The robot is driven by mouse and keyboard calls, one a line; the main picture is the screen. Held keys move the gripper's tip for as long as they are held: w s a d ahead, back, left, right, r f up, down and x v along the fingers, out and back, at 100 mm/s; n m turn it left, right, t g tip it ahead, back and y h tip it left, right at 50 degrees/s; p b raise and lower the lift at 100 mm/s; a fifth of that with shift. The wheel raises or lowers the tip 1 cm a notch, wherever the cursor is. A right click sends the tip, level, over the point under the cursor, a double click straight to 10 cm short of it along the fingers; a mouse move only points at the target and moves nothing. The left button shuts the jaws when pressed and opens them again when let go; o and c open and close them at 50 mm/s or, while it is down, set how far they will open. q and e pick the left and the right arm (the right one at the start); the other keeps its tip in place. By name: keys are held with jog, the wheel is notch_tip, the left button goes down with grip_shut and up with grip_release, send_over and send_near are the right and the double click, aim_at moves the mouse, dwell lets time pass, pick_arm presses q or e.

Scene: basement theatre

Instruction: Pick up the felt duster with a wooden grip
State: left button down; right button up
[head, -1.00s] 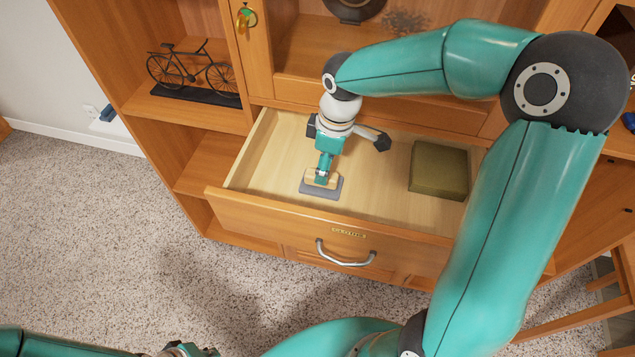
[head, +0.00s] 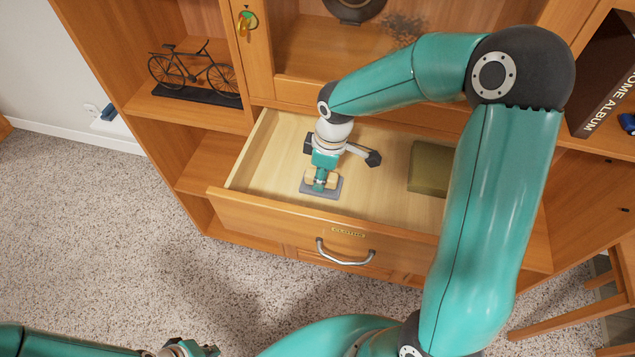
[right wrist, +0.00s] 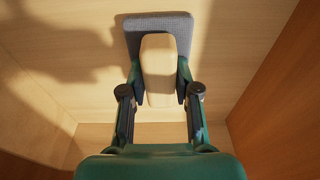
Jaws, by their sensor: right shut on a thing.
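The felt duster (head: 331,193) has a grey felt base and a pale wooden grip. It lies in the open drawer, near the front wall and left of the middle. My right gripper (head: 320,180) reaches down into the drawer and is shut on the wooden grip. In the right wrist view the duster's wooden grip (right wrist: 158,65) sits between the two fingers of my right gripper (right wrist: 160,88), with the grey felt beyond it. I cannot tell any gap between felt and drawer floor. My left gripper (head: 188,350) shows only partly at the bottom edge, its fingers unclear.
The wooden drawer (head: 290,214) is pulled out, with a metal handle (head: 346,258) on its front. A dark green box (head: 428,168) lies in its right part, partly behind my right arm. A model bicycle (head: 195,75) stands on the left shelf. The drawer floor between duster and box is bare.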

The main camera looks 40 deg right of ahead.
grip_shut()
jog(key=shift+r, duration=0.1)
jog(key=shift+r, duration=0.55)
notch_tip(320, 180, up, 19)
jog(key=shift+f, duration=0.15)
jog(key=shift+o, duration=1.2)
grip_release()
jog(key=shift+c, duration=1.6)
